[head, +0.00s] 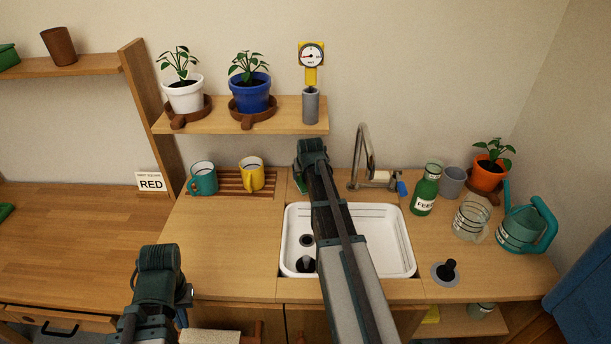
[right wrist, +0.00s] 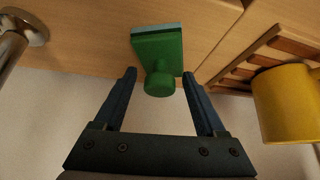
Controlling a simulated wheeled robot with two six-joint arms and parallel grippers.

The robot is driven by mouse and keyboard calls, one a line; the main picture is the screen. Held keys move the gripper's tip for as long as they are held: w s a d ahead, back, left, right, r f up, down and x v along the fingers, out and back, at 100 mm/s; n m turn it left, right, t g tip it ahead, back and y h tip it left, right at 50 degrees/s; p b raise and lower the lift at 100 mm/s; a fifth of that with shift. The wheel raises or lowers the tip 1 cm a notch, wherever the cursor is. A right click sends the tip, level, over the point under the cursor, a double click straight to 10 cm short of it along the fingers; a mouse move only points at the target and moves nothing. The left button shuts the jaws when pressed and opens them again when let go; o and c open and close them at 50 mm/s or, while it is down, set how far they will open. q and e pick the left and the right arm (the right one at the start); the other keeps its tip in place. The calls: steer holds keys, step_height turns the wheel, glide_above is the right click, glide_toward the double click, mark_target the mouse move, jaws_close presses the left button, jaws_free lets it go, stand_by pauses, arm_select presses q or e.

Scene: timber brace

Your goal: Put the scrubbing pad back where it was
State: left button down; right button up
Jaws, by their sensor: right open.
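The scrubbing pad (right wrist: 160,48) is a green block with a pale layer along its far edge and a round green knob towards my gripper. It shows by the wooden counter in the right wrist view. My right gripper (right wrist: 158,74) is open, its two fingers apart either side of the knob, not visibly pressing on it. In the head view my right arm reaches over the sink and hides most of that gripper and the pad. My left arm is at lower left in the head view; its gripper (head: 183,316) is mostly hidden and its jaws cannot be made out.
The white sink (head: 397,268) lies under my right arm. A yellow mug (head: 250,174) and a teal mug (head: 202,178) stand on a slatted rack left of it. The tap (head: 361,150) rises to the right. A shelf (head: 220,123) with plants hangs above. Counter left of the sink is clear.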

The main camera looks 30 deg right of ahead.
steer(key=shift+r, duration=0.15)
steer(key=shift+s+r+p, duration=0.1)
steer(key=shift+r+p, duration=0.15)
steer(key=shift+p, duration=0.1)
steer(key=p+v, duration=0.6)
steer(key=v, duration=0.1)
steer(key=shift+a, duration=0.1)
